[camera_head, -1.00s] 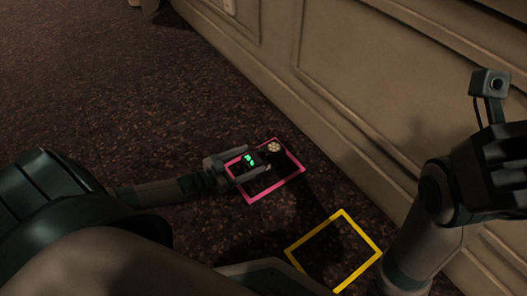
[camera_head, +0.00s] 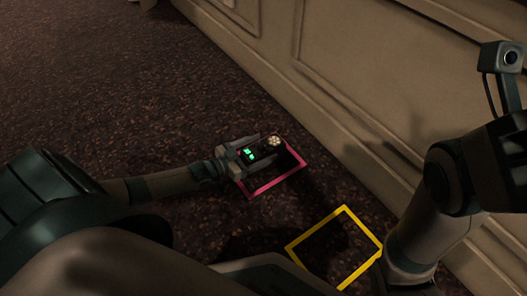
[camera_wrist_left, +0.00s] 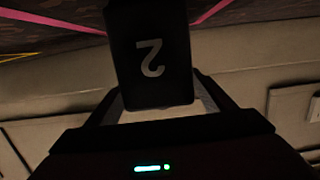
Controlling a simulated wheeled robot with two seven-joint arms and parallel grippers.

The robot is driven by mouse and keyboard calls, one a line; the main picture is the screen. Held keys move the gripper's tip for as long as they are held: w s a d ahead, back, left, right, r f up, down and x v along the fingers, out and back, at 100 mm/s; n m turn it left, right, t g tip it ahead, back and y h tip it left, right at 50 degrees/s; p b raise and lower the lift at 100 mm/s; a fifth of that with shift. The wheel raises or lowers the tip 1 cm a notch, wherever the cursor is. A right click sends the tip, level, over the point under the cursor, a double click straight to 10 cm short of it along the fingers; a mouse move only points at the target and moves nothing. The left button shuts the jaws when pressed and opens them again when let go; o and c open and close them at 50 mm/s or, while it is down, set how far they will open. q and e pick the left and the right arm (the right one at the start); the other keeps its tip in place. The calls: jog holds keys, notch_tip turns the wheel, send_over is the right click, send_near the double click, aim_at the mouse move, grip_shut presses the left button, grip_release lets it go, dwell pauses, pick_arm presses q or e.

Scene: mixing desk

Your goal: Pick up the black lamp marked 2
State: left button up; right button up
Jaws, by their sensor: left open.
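The black lamp marked 2 (camera_head: 273,141) shows its pale round face in the head view, near the far edge of the pink frame (camera_head: 272,184). In the left wrist view the lamp (camera_wrist_left: 128,80) is a black block with a grey 2, upside down in the picture. My left gripper (camera_head: 262,152) is open, with the lamp between its fingers. The wrist view shows a finger on each side of the lamp. Whether they touch it I cannot tell.
A yellow frame (camera_head: 314,228) lies on the dark speckled carpet (camera_head: 130,90) right of the pink one, and looks empty. A panelled wall (camera_head: 345,75) runs along the right, close behind the frames. Open carpet stretches to the upper left.

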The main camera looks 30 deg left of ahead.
pick_arm(q)
jog(key=shift+w+d+f, duration=0.15)
jog(key=shift+w+d, duration=0.1)
jog(key=shift+w, duration=0.35)
jog(key=shift+c, duration=0.4)
jog(key=c, duration=1.5)
jog(key=shift+w+r, duration=0.1)
jog(key=shift+r, duration=0.1)
grip_shut()
jog(key=shift+r, duration=0.1)
